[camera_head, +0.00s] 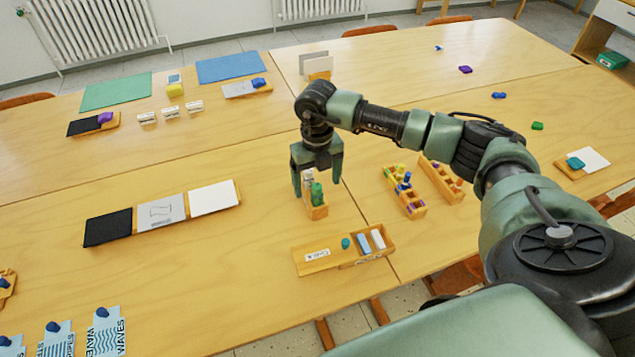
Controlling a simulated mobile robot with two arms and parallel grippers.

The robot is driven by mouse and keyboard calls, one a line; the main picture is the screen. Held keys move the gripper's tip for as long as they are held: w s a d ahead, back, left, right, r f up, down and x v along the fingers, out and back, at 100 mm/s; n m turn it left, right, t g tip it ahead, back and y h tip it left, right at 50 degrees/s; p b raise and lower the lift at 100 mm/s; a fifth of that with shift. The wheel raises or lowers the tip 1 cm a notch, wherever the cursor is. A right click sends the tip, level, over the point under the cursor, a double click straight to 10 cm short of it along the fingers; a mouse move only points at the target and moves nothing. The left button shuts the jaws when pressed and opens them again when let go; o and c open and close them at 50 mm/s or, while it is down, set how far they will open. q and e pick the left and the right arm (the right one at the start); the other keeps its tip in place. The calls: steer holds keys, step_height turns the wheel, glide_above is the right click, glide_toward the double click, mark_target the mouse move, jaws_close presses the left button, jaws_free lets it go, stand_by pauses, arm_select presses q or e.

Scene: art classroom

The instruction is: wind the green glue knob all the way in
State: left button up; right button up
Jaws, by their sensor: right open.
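A green glue stick (317,194) stands upright in a small wooden holder (316,211) near the middle of the table. A grey-white stick (307,181) stands beside it in the same holder. My right gripper (317,184) points down over the holder with its fingers apart, one to each side of the sticks. I cannot tell whether a finger touches either stick. Which end of the green stick is the knob, and how far it is wound, is too small to tell. My left gripper is out of view.
A wooden box (318,262) with a teal knob (345,243) and pale blocks sits in front of the holder. Wooden racks (443,181) with coloured pieces stand to the right. A three-panel board (163,211) lies to the left, with bare tabletop between.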

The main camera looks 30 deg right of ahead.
steer(key=m+p, duration=0.1)
steer(key=m, duration=0.4)
steer(key=shift+r+m+p, duration=0.15)
steer(key=shift+m+p, duration=0.2)
steer(key=shift+m, duration=0.95)
steer(key=shift+c, duration=0.3)
steer(key=c, duration=1.6)
steer(key=n+b, duration=0.1)
steer(key=n, duration=0.3)
steer(key=n+b, duration=0.2)
steer(key=n, duration=0.3)
steer(key=shift+f, duration=0.2)
steer(key=o, duration=1.7)
steer(key=shift+r, duration=0.1)
steer(key=shift+c, duration=0.2)
